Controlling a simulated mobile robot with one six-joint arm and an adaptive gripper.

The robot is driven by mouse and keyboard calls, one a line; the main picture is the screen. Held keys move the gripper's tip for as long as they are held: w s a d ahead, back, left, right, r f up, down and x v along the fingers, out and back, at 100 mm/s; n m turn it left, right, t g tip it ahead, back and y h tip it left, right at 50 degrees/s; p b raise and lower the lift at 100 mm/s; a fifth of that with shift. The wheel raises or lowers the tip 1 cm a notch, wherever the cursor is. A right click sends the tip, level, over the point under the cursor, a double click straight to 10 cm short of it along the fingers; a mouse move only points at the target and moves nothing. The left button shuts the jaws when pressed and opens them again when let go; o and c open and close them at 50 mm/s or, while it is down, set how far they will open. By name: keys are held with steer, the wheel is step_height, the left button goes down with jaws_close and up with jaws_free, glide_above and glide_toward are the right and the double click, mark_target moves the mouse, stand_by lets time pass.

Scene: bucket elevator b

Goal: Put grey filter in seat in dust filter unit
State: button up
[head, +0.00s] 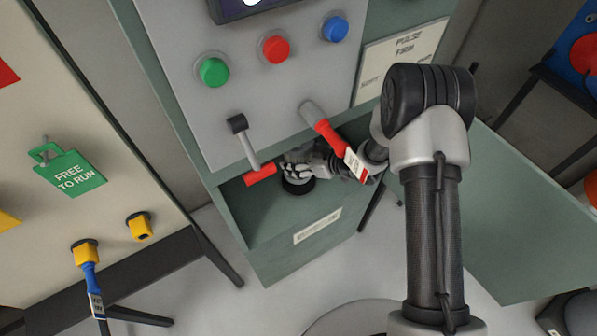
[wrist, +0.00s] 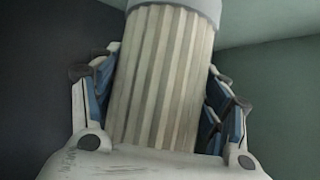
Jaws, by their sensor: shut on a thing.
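The grey filter (wrist: 162,80) is a pale pleated cylinder with a smooth grey end cap at the top of the wrist view. My gripper (wrist: 165,84) is shut on it, with blue-padded fingers on both sides. In the head view my gripper (head: 308,163) reaches into the open bay of the green dust filter unit (head: 275,258), below its grey control panel. A dark round ring (head: 298,187) shows just below the gripper on the bay floor; I cannot tell whether it is the seat. The filter is mostly hidden in the head view, and its contact with the seat cannot be seen.
Two levers with red grips (head: 260,174) (head: 325,130) hang close to my arm at the bay's mouth; the right one carries a white tag. Green, red and blue buttons (head: 276,49) are above. A cream cabinet (head: 90,120) stands left. An open green door panel (head: 520,215) is right.

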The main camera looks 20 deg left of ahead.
steer(key=shift+f+b, duration=0.7)
steer(key=shift+f, duration=1.8)
steer(key=shift+f, duration=0.2)
steer(key=o, duration=1.5)
steer(key=shift+r, duration=0.1)
